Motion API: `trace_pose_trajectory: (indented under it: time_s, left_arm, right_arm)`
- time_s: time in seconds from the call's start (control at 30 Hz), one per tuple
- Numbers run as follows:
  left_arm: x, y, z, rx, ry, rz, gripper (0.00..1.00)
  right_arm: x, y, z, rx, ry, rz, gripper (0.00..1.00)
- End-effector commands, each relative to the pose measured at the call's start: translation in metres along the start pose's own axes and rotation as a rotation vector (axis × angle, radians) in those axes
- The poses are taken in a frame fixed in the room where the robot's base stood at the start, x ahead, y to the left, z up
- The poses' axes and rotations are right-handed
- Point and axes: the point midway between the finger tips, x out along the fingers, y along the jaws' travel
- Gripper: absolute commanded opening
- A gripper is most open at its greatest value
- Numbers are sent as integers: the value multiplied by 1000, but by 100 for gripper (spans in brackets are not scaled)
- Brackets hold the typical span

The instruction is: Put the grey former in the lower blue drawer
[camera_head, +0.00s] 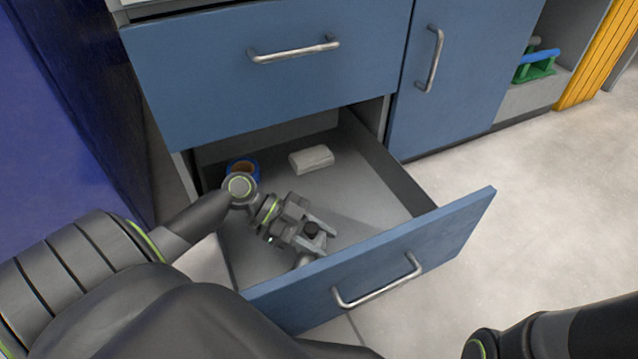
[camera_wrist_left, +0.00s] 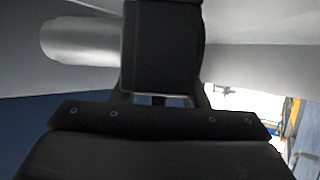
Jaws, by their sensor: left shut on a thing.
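The lower blue drawer (camera_head: 455,222) is pulled open in the head view, with its grey floor showing. My left gripper (camera_head: 316,243) reaches down inside it, just behind the front panel. It is shut on the grey former (camera_wrist_left: 85,38), a smooth rounded grey piece that sticks out to the left of the dark gripper part in the left wrist view. In the head view the former is mostly hidden by the gripper and cannot be clearly told from the fingers. Whether it touches the drawer floor cannot be told. My right gripper is out of view.
A blue ring-like thing with a brown inside (camera_head: 243,168) and a pale block (camera_head: 311,159) lie at the drawer's back. A closed upper drawer (camera_head: 270,75) overhangs it. A blue cupboard door (camera_head: 455,80) stands right. Floor at right is clear.

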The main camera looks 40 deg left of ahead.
Motion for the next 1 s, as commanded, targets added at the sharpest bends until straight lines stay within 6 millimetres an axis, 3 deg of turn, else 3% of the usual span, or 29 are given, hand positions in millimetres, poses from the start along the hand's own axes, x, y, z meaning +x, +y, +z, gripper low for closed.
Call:
trace_pose_trajectory:
  time_s: [0.03, 0.07, 0.23, 0.57, 1.0]
  left_arm:
    - [1, 0, 0, 0, 2, 0, 1]
    - [1, 0, 2, 0, 1, 0, 41]
    - [1, 0, 2, 0, 0, 0, 62]
    - [-2, 0, -1, 0, -1, 0, 62]
    - [-60, 0, -4, -4, -3, 1, 62]
  right_arm:
    - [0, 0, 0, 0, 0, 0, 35]
    - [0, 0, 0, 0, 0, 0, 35]
    - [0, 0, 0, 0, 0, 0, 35]
    - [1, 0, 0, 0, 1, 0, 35]
    - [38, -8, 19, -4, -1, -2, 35]
